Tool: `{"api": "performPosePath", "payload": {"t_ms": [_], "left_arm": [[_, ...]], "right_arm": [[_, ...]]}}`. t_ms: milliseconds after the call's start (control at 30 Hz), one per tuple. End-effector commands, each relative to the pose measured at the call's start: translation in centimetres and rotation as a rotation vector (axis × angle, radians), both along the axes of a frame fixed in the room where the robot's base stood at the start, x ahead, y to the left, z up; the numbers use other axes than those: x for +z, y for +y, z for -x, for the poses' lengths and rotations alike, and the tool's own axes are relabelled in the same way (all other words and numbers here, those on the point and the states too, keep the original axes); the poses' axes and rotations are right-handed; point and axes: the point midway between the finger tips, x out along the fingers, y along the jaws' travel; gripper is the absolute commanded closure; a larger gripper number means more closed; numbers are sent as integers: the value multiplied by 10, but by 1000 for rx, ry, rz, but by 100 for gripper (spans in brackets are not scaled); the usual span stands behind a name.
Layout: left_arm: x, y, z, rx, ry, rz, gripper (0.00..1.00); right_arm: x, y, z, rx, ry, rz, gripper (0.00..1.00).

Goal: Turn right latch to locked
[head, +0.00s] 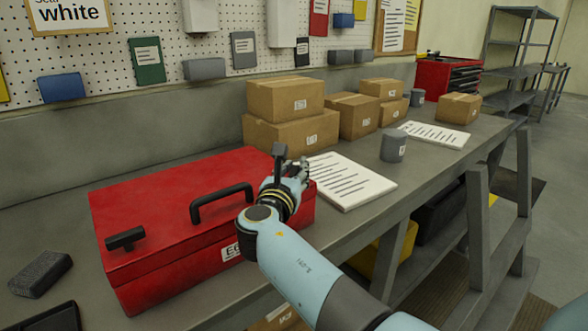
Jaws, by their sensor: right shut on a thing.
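The red toolbox (165,205) lies shut on the grey workbench, with a black carry handle (222,203) on its lid. A black left latch (126,238) sits near the left front edge of the lid. My right gripper (300,172) is over the right end of the toolbox, shut on the right latch. The gripper and wrist hide the right latch, so I cannot tell its angle. My left gripper is not in view.
Papers (350,182) lie right of the toolbox, with a grey cup (394,147) beyond. Cardboard boxes (290,130) stand behind, along the wall. A dark grey block (40,274) lies left of the toolbox. The bench's front edge runs beneath my right arm.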

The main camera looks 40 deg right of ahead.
Motion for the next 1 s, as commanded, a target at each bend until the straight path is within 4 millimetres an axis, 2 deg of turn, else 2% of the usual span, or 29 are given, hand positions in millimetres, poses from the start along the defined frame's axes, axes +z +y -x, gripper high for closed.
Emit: {"api": "performPosePath", "payload": {"t_ms": [67,100,233,267,500,633,1000], "left_arm": [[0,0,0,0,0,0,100],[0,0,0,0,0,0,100],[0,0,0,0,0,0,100],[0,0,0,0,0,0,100],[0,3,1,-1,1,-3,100],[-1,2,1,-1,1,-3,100],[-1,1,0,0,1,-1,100]], "right_arm": [[-2,0,1,1,3,-3,100],[-2,0,1,1,3,-3,79],[-2,0,1,1,2,-2,62],[-2,0,0,1,2,-2,61],[0,0,0,1,0,-1,61],[11,0,0,0,-2,-2,61],[82,0,0,1,-2,-3,61]]}}
